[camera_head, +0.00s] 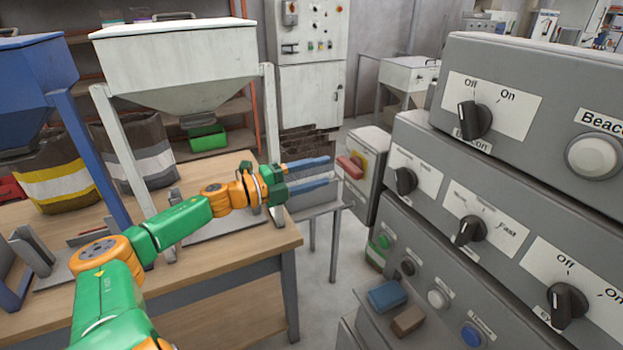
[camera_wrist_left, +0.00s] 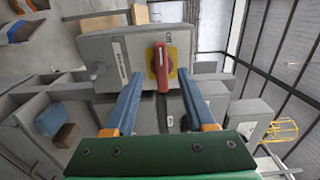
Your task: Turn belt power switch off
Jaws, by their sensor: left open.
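The switch is a red handle (camera_head: 349,167) on a yellow plate, mounted on a grey box (camera_head: 372,150) in the middle of the head view. In the left wrist view the red handle (camera_wrist_left: 161,68) stands upright in the picture on its yellow plate (camera_wrist_left: 153,64). Small lettering sits above the plate, and a side label is too small to read. My left gripper (camera_head: 328,171) is open and points at the handle. Its two blue fingers lie on either side of the handle in the wrist view, with a gap to each. My right gripper is not in view.
A grey control panel (camera_head: 530,185) with several black knobs fills the right. Blue (camera_head: 387,295) and brown blocks (camera_head: 407,321) lie at its foot. A wooden table (camera_head: 240,245) and a white hopper (camera_head: 175,60) stand at left. Open floor shows beyond the table.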

